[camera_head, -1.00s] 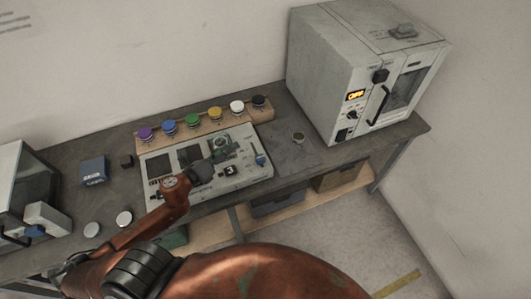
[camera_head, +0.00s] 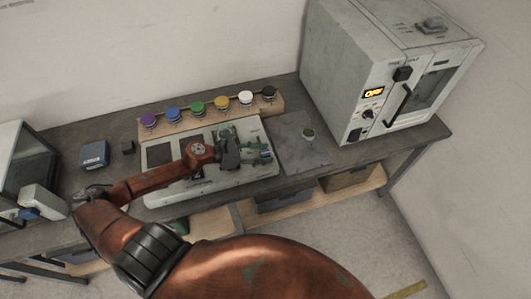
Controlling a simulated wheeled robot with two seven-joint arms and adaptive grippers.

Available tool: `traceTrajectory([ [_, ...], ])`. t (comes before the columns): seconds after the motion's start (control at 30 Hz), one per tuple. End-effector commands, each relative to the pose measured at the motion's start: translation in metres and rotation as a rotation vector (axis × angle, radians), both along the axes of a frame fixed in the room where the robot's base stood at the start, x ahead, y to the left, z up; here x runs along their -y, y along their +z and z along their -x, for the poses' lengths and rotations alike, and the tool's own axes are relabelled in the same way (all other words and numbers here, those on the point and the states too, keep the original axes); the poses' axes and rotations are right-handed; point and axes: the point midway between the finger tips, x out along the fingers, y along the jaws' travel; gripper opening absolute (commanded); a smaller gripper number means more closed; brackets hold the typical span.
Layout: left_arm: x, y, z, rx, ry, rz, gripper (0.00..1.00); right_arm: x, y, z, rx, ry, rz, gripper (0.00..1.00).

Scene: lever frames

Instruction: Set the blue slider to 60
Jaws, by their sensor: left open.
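The pale control panel (camera_head: 163,190) lies on the grey workbench, with dark square areas on its left part. My left gripper (camera_head: 264,150) is over the panel's right end, its fingers open and pointing right. The blue slider is at this right end. It is mostly hidden by the fingers, so its setting and any scale marks cannot be read. I cannot tell whether the fingers touch the slider or are only around it. My left arm covers the middle of the panel. My right gripper is not in view.
Behind the panel, a wooden strip (camera_head: 215,120) carries several coloured buttons. A large grey oven (camera_head: 345,75) with a lit display stands at the right. A blue box (camera_head: 94,154) lies at the left.

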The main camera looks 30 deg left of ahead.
Motion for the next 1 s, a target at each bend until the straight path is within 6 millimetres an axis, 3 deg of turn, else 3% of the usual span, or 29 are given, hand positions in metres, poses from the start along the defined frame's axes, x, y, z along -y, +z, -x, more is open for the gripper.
traceTrajectory([
  [0.13, 0.0056, -0.0027, -0.006, 0.0, -0.002, 0.001, 0.41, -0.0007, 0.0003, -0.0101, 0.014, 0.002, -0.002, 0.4],
  [0.4, 0.0064, -0.0031, -0.0067, 0.0, -0.002, 0.001, 0.4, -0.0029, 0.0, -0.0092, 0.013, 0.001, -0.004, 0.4],
  [1.0, 0.0062, -0.003, -0.0065, -0.001, -0.001, 0.001, 0.0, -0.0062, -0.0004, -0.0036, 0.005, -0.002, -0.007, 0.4],
])
